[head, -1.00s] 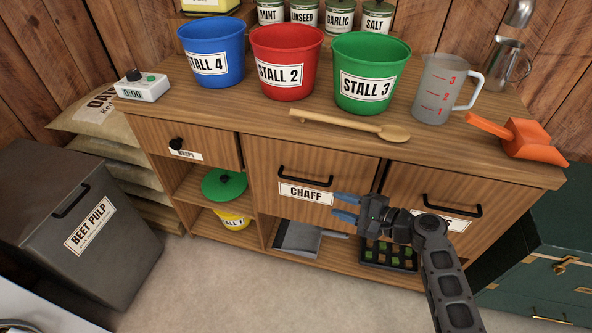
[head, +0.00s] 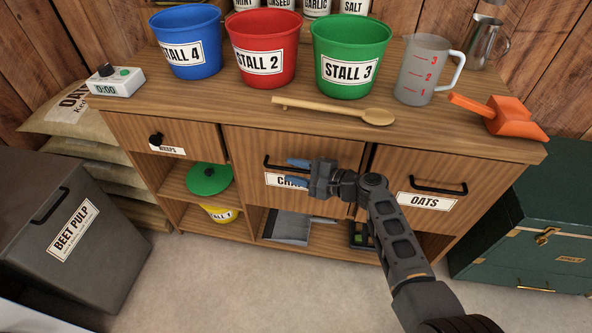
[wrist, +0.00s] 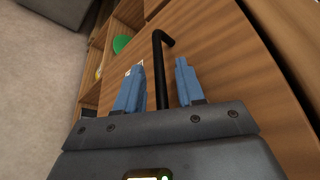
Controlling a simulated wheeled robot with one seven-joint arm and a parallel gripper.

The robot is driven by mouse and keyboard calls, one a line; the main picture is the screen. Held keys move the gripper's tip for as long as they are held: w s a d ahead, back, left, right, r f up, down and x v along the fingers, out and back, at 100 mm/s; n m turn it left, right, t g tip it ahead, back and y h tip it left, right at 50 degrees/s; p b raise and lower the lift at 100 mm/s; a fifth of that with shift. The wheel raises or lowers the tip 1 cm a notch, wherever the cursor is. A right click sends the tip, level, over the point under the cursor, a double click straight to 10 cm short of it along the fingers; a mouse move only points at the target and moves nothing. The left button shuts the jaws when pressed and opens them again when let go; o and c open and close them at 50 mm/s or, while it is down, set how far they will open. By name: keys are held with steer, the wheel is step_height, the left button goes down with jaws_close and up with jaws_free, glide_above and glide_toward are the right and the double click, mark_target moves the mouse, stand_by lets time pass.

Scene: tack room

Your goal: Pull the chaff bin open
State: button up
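The chaff bin (head: 245,170) is the middle wooden front of the cabinet and looks shut. Its label is partly hidden by my gripper. Its black bar handle (head: 274,165) runs across the front, its right part hidden behind my gripper. My gripper (head: 298,170) is open at the handle, with blue fingertips pointing left along the front. In the wrist view, the black handle (wrist: 161,70) lies between the two open blue fingers (wrist: 159,85), with a gap showing on the right side.
The oats bin (head: 405,212) is to the right, with its own black handle. A wooden spoon (head: 340,111), an orange scoop (head: 510,122), a jug (head: 424,75) and buckets stand on the top. The beet pulp bin (head: 100,270) is at left. The floor in front is clear.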

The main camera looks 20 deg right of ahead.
steer(key=shift+c, duration=0.3)
jaws_close()
stand_by(0.3)
